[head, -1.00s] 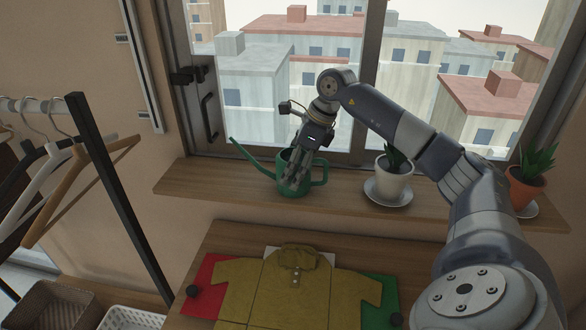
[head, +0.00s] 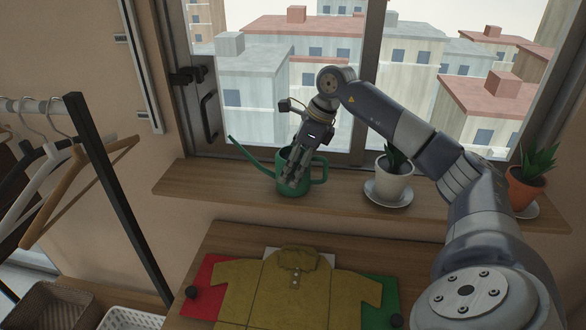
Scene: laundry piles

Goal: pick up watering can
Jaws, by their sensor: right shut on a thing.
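A green watering can (head: 303,187) stands upright on the wooden window sill, its spout pointing up to the left and its handle on the right. My right gripper (head: 292,174) reaches down onto it from above, with its fingers at the can's rim and front wall. It is shut on the can. The fingers hide part of the can's opening and body. My left gripper is not in view.
The wooden sill (head: 215,187) also holds a plant in a white pot (head: 391,183) and a plant in an orange pot (head: 522,190), right of the can. A yellow shirt (head: 290,295) lies on the table below. Hangers (head: 75,180) hang on a rack at left.

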